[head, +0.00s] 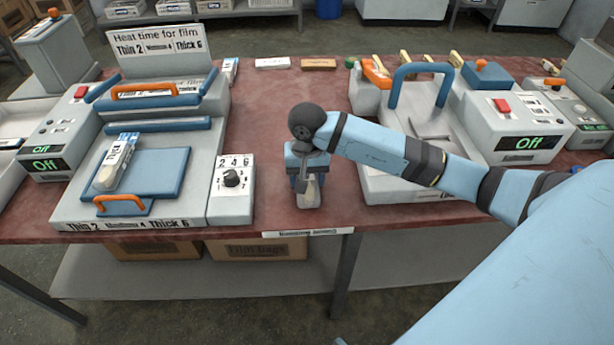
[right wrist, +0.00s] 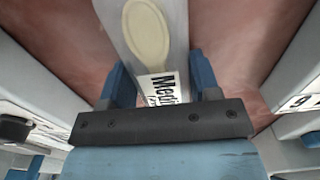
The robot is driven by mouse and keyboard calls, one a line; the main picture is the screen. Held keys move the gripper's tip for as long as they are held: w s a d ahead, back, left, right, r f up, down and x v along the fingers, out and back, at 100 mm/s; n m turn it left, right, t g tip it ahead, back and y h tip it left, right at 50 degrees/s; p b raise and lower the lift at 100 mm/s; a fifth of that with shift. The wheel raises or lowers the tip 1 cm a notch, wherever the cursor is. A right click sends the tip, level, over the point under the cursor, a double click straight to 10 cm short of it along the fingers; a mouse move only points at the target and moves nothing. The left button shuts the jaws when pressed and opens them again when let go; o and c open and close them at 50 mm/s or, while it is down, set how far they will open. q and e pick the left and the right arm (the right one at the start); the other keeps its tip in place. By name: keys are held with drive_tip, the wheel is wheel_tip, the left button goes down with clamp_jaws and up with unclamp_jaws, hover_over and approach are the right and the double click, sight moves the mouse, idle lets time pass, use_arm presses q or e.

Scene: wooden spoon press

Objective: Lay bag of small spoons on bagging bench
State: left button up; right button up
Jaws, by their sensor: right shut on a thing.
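A clear bag with a pale wooden spoon in it (right wrist: 148,32) hangs in the jaws of my right gripper (head: 307,176). Its white label (right wrist: 163,88) starts with "Medi", and the rest is hidden. In the head view the lower end of the bag (head: 309,200) shows below the gripper, over the front part of the red-brown bench (head: 275,150). I cannot tell if it touches the bench top. In the right wrist view the blue fingers of my right gripper (right wrist: 160,85) are shut on the label end. My left gripper is not in view.
A film sealer (head: 75,205) with a dial box (head: 232,190) stands left of my gripper, with another spoon bag (head: 115,165) on its blue bed. A press with a blue handle (head: 422,70) stands right. Small boxes (head: 318,64) lie at the back. Between the machines the bench is clear.

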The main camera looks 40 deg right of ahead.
sight(307, 176)
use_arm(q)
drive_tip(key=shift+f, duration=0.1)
use_arm(e)
drive_tip(key=shift+f, duration=0.2)
drive_tip(key=o, duration=0.9)
drive_tip(key=shift+r, duration=0.1)
drive_tip(key=shift+r, duration=0.25)
use_arm(q)
drive_tip(key=shift+p, duration=0.4)
use_arm(e)
wheel_tip(307, 176, up, 12)
